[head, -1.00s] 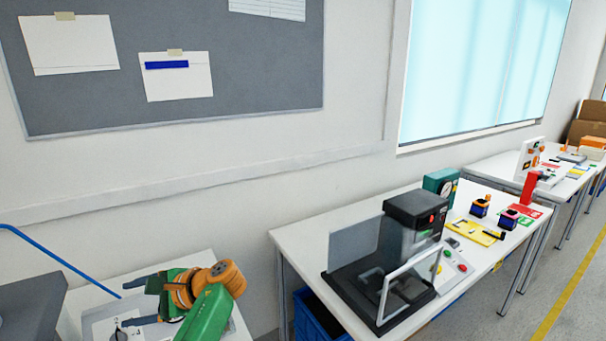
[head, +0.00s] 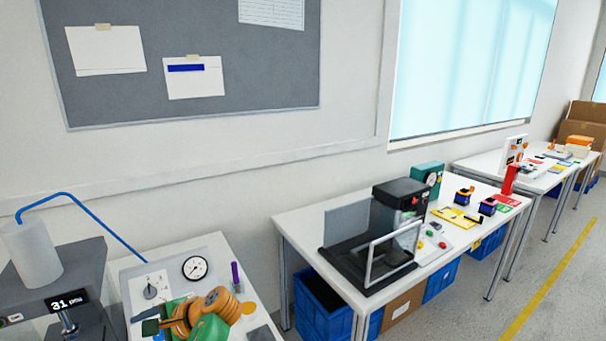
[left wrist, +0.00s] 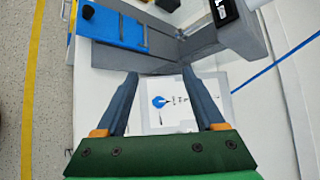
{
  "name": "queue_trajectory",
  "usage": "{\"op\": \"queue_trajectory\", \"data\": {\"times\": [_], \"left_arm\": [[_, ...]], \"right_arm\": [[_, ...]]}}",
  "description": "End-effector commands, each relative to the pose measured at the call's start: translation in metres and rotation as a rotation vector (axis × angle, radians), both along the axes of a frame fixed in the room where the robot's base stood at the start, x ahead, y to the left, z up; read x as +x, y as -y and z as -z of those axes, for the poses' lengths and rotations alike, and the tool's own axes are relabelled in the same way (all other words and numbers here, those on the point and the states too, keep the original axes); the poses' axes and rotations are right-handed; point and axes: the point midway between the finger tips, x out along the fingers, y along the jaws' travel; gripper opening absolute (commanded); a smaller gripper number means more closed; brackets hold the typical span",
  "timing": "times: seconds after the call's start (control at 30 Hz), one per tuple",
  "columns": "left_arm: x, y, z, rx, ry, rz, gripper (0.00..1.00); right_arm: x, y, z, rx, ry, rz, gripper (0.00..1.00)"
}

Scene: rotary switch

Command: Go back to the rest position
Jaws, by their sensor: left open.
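The rotary switch (head: 150,292) is a small dark knob on a white plate with printed marks, on the left table. In the left wrist view the knob (left wrist: 159,101) looks blue and shows between my fingers, beyond the tips' span. My left gripper (head: 146,322) is at the bottom of the head view, just in front of the switch plate and apart from the knob. In the left wrist view my left gripper (left wrist: 160,80) is open, with nothing between its fingers. My right gripper is not in view.
A round gauge (head: 195,268) and a purple pen-like item (head: 235,277) are beside the switch. A grey machine with a display (head: 66,300) stands at left, with a blue tube (head: 95,215). A black machine (head: 372,250) stands on the middle table (head: 300,235).

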Motion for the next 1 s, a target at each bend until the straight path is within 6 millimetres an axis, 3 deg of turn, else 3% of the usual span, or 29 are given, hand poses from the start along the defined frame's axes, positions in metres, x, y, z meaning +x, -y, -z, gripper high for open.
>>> {"op": "queue_trajectory", "data": {"times": [0.27,0.4,0.5,0.7,1.0], "left_arm": [[-0.042,0.021,0.089,-0.258,0.144,-0.056,0.71],[-0.08,0.04,0.132,-0.434,0.238,-0.109,0.71],[-0.112,0.057,0.153,-0.566,0.299,-0.152,0.71],[-0.171,0.091,0.166,-0.795,0.386,-0.235,0.71],[-0.235,0.135,0.146,-1.051,0.439,-0.335,0.71]], "right_arm": [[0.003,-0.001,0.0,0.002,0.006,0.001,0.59],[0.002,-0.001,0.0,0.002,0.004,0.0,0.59],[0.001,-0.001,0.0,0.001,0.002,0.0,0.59],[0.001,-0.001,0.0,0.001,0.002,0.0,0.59],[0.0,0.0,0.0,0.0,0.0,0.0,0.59]]}}
